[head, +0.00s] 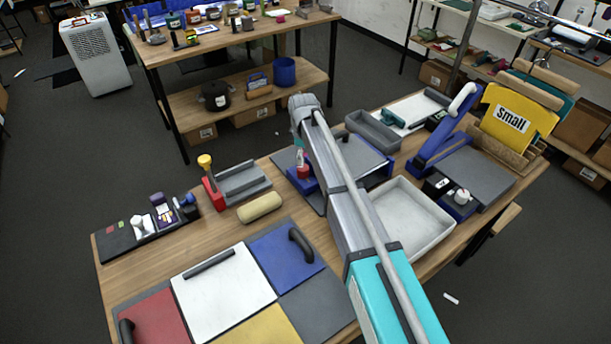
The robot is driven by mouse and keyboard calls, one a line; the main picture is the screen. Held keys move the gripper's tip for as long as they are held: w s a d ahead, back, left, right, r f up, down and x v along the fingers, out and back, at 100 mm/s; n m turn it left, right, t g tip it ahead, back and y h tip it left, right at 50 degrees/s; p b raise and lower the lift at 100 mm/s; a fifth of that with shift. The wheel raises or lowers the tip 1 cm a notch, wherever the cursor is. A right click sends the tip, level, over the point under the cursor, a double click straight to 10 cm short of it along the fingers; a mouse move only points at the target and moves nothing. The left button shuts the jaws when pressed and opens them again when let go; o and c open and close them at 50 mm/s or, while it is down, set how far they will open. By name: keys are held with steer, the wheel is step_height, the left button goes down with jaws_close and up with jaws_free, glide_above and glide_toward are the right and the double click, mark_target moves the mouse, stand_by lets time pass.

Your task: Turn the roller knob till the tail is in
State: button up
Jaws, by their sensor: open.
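A yellow knob (205,161) tops a red upright stand (212,190) beside a grey channelled tray (243,183) on the wooden bench. I cannot tell whether it is the roller knob. A pale yellow cylinder (260,207) lies in front of the tray. Behind my arm, a blue fixture (302,184) carries a small red and white part (302,165); it is partly hidden. No film tail can be made out. My arm reaches from the lower right over the middle of the bench; its far end is above the blue fixture.
A pale shallow tray (437,252) lies right of my arm. A blue angled stand (432,150) and a yellow "Small" sign (507,119) stand further right. Coloured panels with dark handles (209,263) cover the front. A dark organiser (117,240) is at the left edge.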

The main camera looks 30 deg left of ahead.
mark_target(303, 168)
steer(key=shift+f+b, duration=3.2)
steer(key=shift+f, duration=0.3)
